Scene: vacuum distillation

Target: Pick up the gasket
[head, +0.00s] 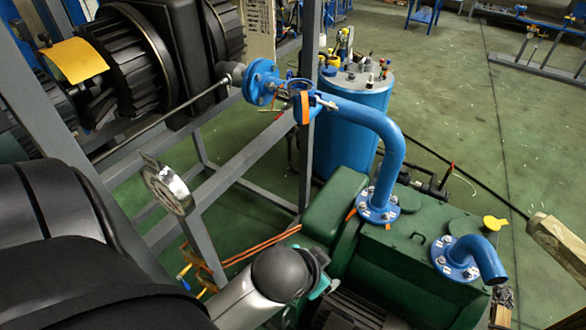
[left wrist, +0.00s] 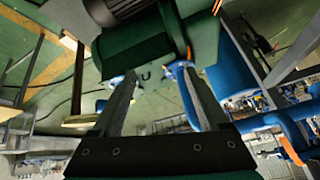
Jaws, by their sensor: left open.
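An orange piece that may be the gasket (head: 301,108) sits at the open upper end of the blue bent pipe (head: 367,125), close to a blue flange (head: 262,82). An orange piece (left wrist: 291,150) also shows on blue pipework at the right of the left wrist view; I cannot tell if it is the same one. My left gripper (left wrist: 155,73) is open, its two long fingers apart with nothing seen between them. In the head view my left arm covers the lower left, and the fingers cannot be made out. My right gripper is not in view.
A green machine (head: 410,250) with a second blue elbow pipe (head: 477,258) fills the lower middle. A blue tank (head: 350,120) is behind the pipe.

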